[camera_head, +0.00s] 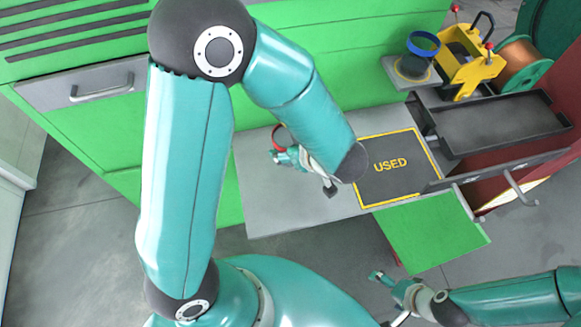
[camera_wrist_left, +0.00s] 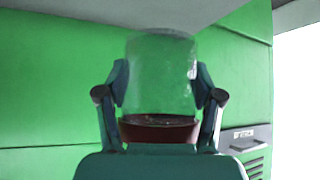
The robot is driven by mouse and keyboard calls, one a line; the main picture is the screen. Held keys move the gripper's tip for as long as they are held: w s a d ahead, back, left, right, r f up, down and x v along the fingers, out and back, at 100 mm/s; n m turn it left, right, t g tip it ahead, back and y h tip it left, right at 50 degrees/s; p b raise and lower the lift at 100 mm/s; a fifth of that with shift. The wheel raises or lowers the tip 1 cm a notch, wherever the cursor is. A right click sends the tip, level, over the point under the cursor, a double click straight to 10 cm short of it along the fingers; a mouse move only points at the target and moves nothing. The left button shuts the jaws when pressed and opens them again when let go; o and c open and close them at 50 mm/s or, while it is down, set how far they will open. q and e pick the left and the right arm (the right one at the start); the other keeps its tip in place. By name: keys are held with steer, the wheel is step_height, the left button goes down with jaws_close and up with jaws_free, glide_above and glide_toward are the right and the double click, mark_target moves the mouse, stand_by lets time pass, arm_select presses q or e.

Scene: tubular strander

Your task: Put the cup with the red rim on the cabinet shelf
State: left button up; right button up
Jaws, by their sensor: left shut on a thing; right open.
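The cup with the red rim (camera_head: 277,138) is mostly hidden behind my left arm in the head view, over the grey worktop. My left gripper (camera_head: 296,158) is shut on it. In the left wrist view the clear cup body (camera_wrist_left: 160,75) stands between the two fingers (camera_wrist_left: 160,100), with its dark red rim (camera_wrist_left: 158,129) toward the palm. My right gripper (camera_head: 386,297) is open and empty at the lower right, apart from the worktop. I cannot tell for sure which surface is the cabinet shelf; a small grey shelf (camera_head: 392,68) juts from the green cabinet (camera_head: 345,45).
A blue-rimmed cup (camera_head: 424,43) stands on the small shelf. A dark mat marked USED (camera_head: 390,185) lies on the grey worktop (camera_head: 262,205). A dark tray (camera_head: 495,125), yellow holder (camera_head: 470,62) and copper spool (camera_head: 522,65) are at right. A green panel (camera_head: 432,230) projects in front.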

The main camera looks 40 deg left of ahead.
mark_target(289, 174)
arm_select(q)
step_height(289, 174, down, 9)
steer(key=shift+s+b, duration=0.15)
steer(key=shift+b, duration=0.5)
steer(key=o, duration=1.1)
steer(key=shift+f, duration=0.1)
steer(key=shift+o, duration=0.2)
steer(key=shift+r, duration=0.2)
steer(key=p+v, duration=0.1)
steer(key=v, duration=1.1)
steer(key=shift+f, duration=0.1)
